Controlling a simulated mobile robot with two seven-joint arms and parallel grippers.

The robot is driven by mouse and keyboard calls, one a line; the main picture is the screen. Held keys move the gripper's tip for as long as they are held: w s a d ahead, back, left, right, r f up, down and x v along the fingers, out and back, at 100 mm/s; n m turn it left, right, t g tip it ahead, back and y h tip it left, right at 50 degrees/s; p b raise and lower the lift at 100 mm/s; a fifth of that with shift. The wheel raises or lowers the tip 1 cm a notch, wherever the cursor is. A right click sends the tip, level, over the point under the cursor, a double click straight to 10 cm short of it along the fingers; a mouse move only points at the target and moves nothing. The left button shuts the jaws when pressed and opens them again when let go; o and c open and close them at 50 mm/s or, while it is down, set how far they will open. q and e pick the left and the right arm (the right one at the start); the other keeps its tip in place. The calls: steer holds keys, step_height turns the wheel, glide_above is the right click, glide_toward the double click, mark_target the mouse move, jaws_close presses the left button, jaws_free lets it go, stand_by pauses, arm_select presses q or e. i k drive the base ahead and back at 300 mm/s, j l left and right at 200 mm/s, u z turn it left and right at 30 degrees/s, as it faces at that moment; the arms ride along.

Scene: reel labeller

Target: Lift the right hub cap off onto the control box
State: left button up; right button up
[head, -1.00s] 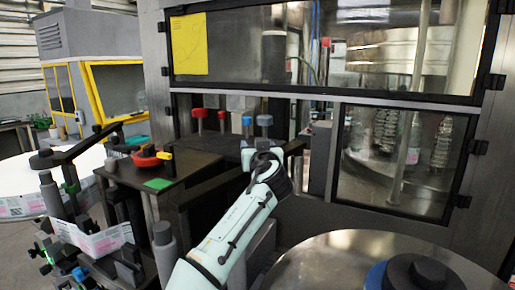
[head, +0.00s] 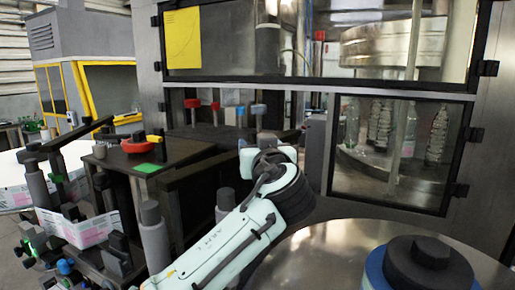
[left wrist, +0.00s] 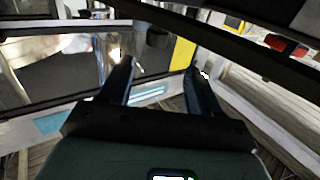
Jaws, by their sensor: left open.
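The right hub cap (head: 430,258) is a black stepped disc with a raised knob. It sits on a blue-ringed hub over the shiny round plate at the lower right of the head view. The control box (head: 112,168) is a dark box at the left, with a red ring-shaped part, a yellow part and a green patch on top. My pale arm rises from the bottom of the head view between them, but no fingers show there. In the left wrist view my left gripper (left wrist: 158,75) has its two dark fingers apart, with nothing seen between them. My right gripper is not in view.
The labeller's windowed cabinet (head: 325,92) stands behind my arm. A shiny round plate (head: 320,250) surrounds the right hub. Posts, rollers and a label web (head: 88,230) crowd the lower left. Red and blue knobs (head: 215,106) stand near the cabinet.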

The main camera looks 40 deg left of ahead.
mark_target(411, 262)
steer(key=k, duration=1.5)
